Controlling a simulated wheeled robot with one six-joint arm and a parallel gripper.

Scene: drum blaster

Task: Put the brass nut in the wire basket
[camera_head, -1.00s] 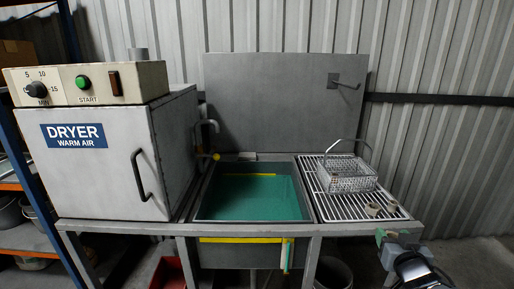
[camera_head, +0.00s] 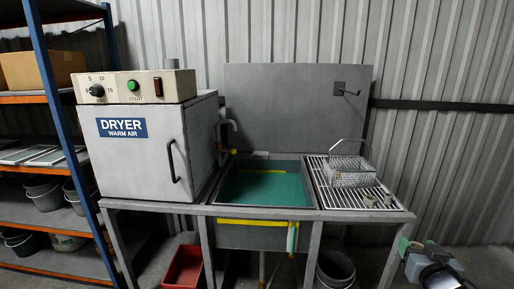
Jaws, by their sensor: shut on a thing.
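The wire basket (camera_head: 350,178), a small mesh box with a raised wire handle, stands upright on the white wire rack right of the sink. Two small tan, ring-like pieces (camera_head: 369,201) lie on the rack's front part, in front of the basket. I cannot tell whether either is brass or a nut. My gripper (camera_head: 403,246), with greenish fingers, is at the lower right, off the rack's front right corner, lower than the rack and away from the basket. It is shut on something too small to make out.
The wire rack (camera_head: 337,201) adjoins the sink (camera_head: 233,205) with green liquid. The dryer (camera_head: 145,158) stands left with its door closed. A red bin (camera_head: 185,266) and a grey bucket (camera_head: 336,270) are under the bench. Shelving (camera_head: 60,264) is at far left.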

